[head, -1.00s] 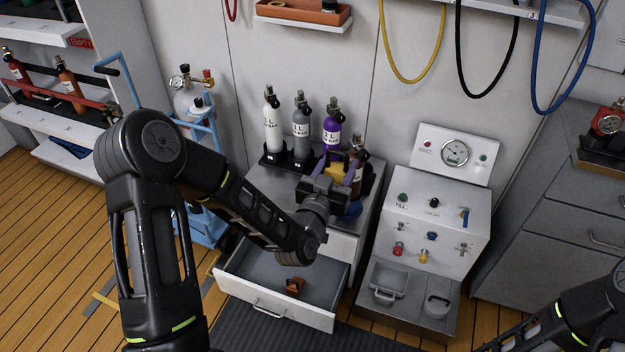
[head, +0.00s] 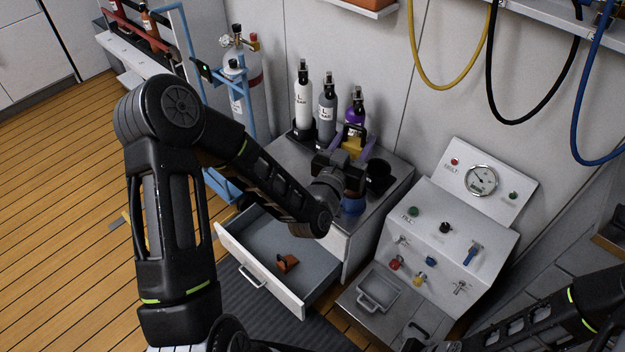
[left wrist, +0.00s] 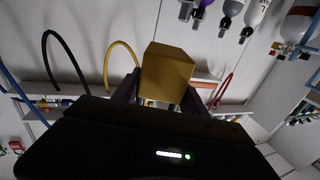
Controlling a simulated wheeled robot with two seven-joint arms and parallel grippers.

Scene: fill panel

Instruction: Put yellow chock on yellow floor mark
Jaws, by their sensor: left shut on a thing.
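The yellow chock (left wrist: 167,73) is a block held between the fingers of my left gripper (left wrist: 160,98). In the head view the chock (head: 353,142) shows partly behind the left gripper (head: 350,155), above the bench with the bottles. A yellow floor mark (head: 126,217) lies on the wood floor at the left, mostly hidden by my left arm, with a grey strip (head: 116,224) beside it. My right arm shows at the lower right, but its gripper is not in view.
An open drawer (head: 225,243) holds a small orange-brown item (head: 287,263). Bottles (head: 303,105) stand at the bench's back. A blue trolley (head: 222,186) with a cylinder stands left of the bench, a fill panel (head: 440,228) right. The wood floor (head: 60,210) at far left is clear.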

